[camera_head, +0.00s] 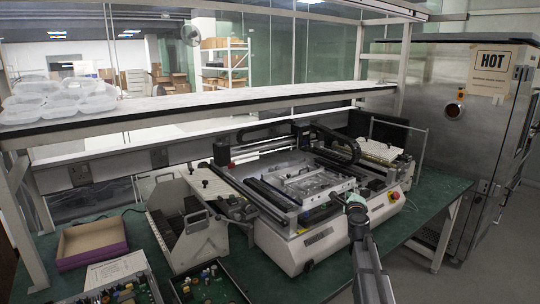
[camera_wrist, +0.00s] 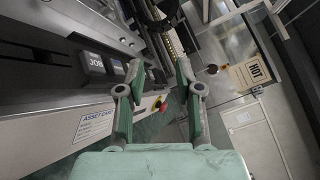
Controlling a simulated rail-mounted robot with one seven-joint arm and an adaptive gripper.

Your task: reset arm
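My gripper (camera_head: 356,204) is raised at the front right of the white bench machine (camera_head: 320,242) in the head view. In the wrist view my gripper (camera_wrist: 159,72) shows two green-and-grey fingers spread apart, with nothing held between them. The machine's front panel with an asset label (camera_wrist: 95,124) and dark JOB buttons (camera_wrist: 92,63) lies to the left of the fingers. I cannot tell the exact distance from the fingers to the machine.
The machine stands on a green bench (camera_head: 437,188). A purple-sided open box (camera_head: 92,242) and circuit boards (camera_head: 205,284) lie at the left front. A shelf (camera_head: 200,103) with clear trays (camera_head: 60,98) spans above. A steel cabinet marked HOT (camera_head: 480,130) stands at right.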

